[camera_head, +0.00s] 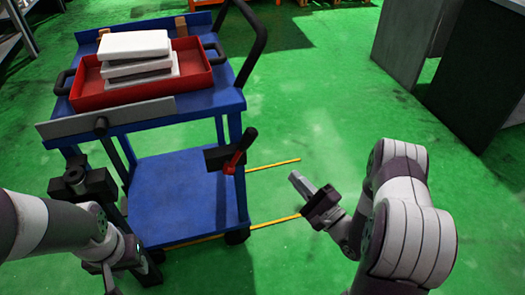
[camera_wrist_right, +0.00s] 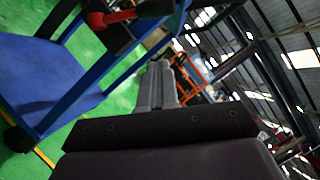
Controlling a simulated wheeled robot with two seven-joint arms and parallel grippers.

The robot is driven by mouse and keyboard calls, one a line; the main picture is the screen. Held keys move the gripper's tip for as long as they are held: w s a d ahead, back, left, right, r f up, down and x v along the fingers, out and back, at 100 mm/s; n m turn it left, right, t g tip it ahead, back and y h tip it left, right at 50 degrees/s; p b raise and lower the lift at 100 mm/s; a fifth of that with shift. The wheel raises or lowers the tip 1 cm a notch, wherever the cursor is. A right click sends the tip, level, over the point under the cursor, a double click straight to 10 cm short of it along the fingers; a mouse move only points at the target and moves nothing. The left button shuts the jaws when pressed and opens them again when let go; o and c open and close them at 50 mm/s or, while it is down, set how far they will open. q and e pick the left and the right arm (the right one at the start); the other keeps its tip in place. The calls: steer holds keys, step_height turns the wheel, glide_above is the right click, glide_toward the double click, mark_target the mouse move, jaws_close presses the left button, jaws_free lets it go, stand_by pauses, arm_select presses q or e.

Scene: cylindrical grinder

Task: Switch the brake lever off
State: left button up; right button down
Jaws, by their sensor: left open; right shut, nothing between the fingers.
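The brake lever (camera_head: 238,150) has a red lower part and a dark upper end. It is on a black bracket at the right front of the blue cart (camera_head: 184,195) and leans up to the right. In the right wrist view, a red and black lever part (camera_wrist_right: 118,16) shows at the top left, partly cut off. My right gripper (camera_head: 297,178) is shut and empty, to the right of and slightly below the lever, apart from it. Its closed fingers (camera_wrist_right: 160,82) point away in the wrist view. My left gripper (camera_head: 112,275) is low at the left, partly hidden.
A red tray (camera_head: 195,72) with stacked white blocks sits on the cart. A black push handle (camera_head: 261,40) rises at its right. Yellow floor lines (camera_head: 275,222) run beside it. Grey cabinets (camera_head: 470,75) stand at the back right. Green floor between is clear.

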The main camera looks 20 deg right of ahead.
mark_target(241, 151)
arm_select(q)
step_height(241, 151, down, 3)
steer(key=shift+r+b, duration=0.15)
steer(key=shift+b, duration=1.1)
arm_select(e)
steer(key=s+a+r+x, duration=0.1)
steer(key=a+x, duration=0.1)
steer(key=x, duration=1)
steer(key=shift+s, duration=0.25)
arm_select(q)
steer(key=shift+s+r, duration=0.1)
arm_select(e)
steer(key=shift+w+a+r, duration=0.1)
steer(key=shift+r, duration=0.05)
